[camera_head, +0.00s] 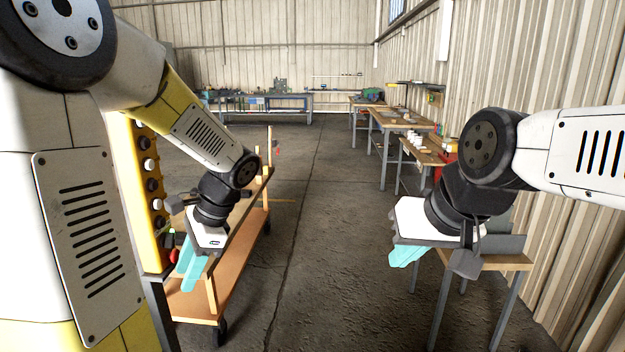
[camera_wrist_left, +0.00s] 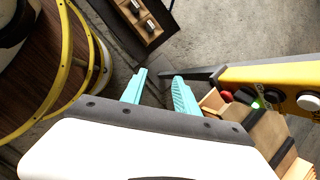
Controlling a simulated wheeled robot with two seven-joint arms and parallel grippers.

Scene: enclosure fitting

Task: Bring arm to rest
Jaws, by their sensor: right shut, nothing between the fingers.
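My left gripper (camera_head: 190,280) hangs with its cyan fingers pointing down beside the wooden cart (camera_head: 190,305). In the left wrist view my left gripper (camera_wrist_left: 160,90) has its two fingers apart with nothing between them, so it is open. My right gripper (camera_head: 404,257) is at the right, shut and empty, its cyan fingers pointing down above the left end of a small wooden-topped table (camera_head: 515,262). Part of that table is hidden behind the right gripper.
A yellow panel with several round knobs (camera_head: 148,200) stands near the left arm and shows in the left wrist view (camera_wrist_left: 270,75). Workbenches (camera_head: 400,122) line the right wall. The concrete floor (camera_head: 320,230) between the arms is clear.

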